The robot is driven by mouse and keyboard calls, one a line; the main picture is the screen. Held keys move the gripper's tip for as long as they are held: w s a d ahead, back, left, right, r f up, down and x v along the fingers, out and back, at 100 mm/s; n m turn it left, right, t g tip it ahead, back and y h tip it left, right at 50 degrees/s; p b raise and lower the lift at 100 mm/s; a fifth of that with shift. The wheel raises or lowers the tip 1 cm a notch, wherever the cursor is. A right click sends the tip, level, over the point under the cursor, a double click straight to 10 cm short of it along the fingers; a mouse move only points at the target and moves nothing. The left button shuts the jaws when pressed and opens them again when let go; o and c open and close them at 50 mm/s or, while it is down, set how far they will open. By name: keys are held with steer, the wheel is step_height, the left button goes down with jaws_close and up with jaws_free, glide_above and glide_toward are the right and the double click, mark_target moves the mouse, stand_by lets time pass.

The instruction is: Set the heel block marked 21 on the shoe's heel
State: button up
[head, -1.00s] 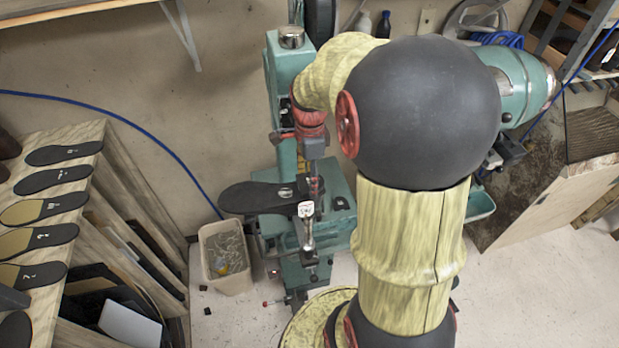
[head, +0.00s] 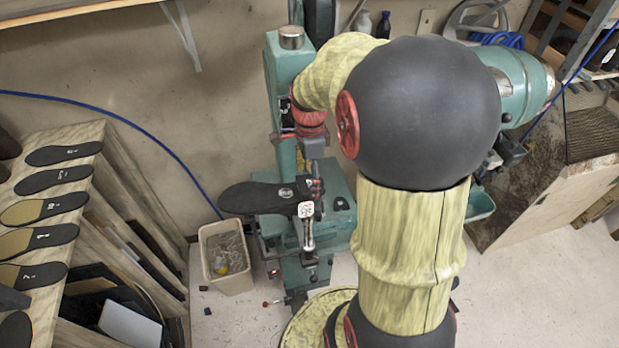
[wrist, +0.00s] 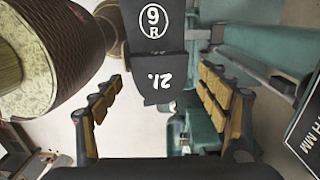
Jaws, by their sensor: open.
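The black heel block marked 21 (wrist: 165,88) lies between my fingers in the wrist view, with clear gaps to both pads. It sits right against the heel end of a black shoe sole marked 9 R (wrist: 152,45); I cannot tell if it is flush. In the head view the long black sole (head: 250,198) sticks out left from the green machine. The block is not clearly distinguishable there. My gripper (wrist: 160,84) is open around the block.
The green stitching machine (head: 290,75) stands behind and beside the sole. A bin (head: 226,258) stands on the floor below left. A wooden rack (head: 85,165) at the left bears several soles. A blue hose (head: 130,118) runs along the wall. My arm hides part of the machine.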

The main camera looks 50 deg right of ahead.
steer(key=shift+r, duration=0.1)
step_height(320, 180, up, 12)
steer(key=shift+w+d, duration=0.15)
steer(key=shift+d, duration=0.05)
stand_by(0.3)
